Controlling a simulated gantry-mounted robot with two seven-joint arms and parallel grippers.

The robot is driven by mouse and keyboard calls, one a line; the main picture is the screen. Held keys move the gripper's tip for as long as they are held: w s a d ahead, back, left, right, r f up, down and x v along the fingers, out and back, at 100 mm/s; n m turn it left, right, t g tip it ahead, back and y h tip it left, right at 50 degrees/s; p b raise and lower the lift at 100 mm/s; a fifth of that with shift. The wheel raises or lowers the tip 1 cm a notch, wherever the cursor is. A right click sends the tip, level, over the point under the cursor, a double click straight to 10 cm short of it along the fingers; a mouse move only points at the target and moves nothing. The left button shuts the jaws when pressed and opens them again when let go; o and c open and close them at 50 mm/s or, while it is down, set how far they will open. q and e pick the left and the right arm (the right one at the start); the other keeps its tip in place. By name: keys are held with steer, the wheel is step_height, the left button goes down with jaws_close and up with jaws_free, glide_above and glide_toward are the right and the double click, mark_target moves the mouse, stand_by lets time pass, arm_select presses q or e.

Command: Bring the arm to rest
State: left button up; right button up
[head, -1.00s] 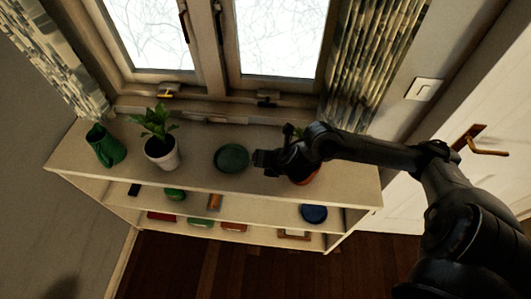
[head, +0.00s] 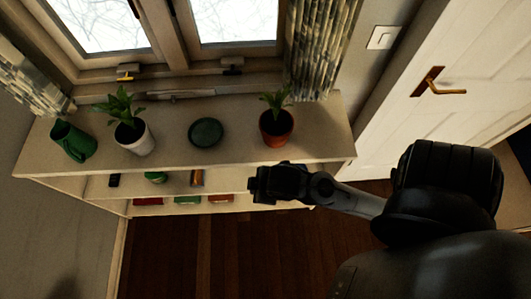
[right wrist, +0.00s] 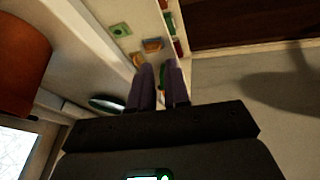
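My right arm comes in from the right in the head view. Its gripper (head: 258,183) hangs in front of the shelf's front edge, below the terracotta pot. In the right wrist view the two fingers (right wrist: 160,82) stand a little apart with a narrow gap, and nothing is held between them. My left gripper is not in view.
The white shelf (head: 70,170) under the window carries a green jug (head: 73,142), a white potted plant (head: 134,138), a dark green dish (head: 205,132) and a terracotta potted plant (head: 276,127). A white door (head: 400,110) stands at right. Dark floor (head: 190,255) is clear.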

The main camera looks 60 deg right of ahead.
steer(key=s+m, duration=0.2)
steer(key=s+f+m+g, duration=0.1)
steer(key=shift+s+a+y, duration=0.2)
steer(key=shift+a+y, duration=0.1)
